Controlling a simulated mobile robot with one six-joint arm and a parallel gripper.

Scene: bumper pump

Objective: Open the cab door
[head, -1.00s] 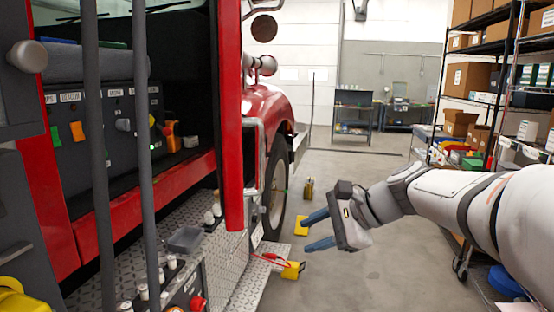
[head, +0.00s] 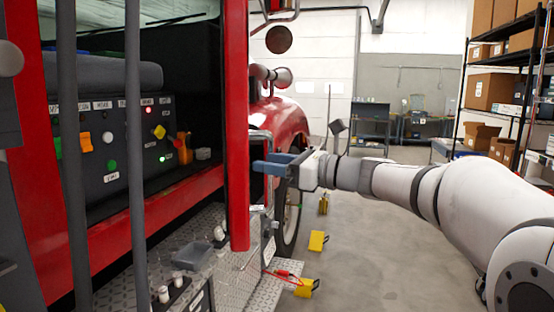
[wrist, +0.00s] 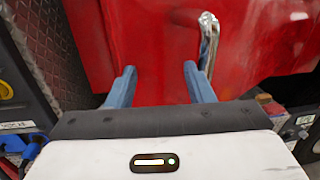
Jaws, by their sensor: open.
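The red cab door (head: 236,120) shows nearly edge-on in the head view, with the cab interior in view to its left. In the wrist view a red panel, seemingly the door (wrist: 155,35), fills the upper middle. A chrome handle (wrist: 208,35) stands upright on it, just beyond and right of the right fingertip. My gripper (head: 262,163) is at the door's right side in the head view. Its blue fingers are open with nothing between them, as the wrist view also shows (wrist: 159,72). Contact with the door cannot be told.
Two grey upright rails (head: 135,150) stand in front of the cab at left. A control panel (head: 115,140) is inside. A diamond-plate step (head: 235,275) lies below. Yellow blocks (head: 317,241) sit on the floor by the wheel. Shelving (head: 500,90) stands at right; the middle floor is clear.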

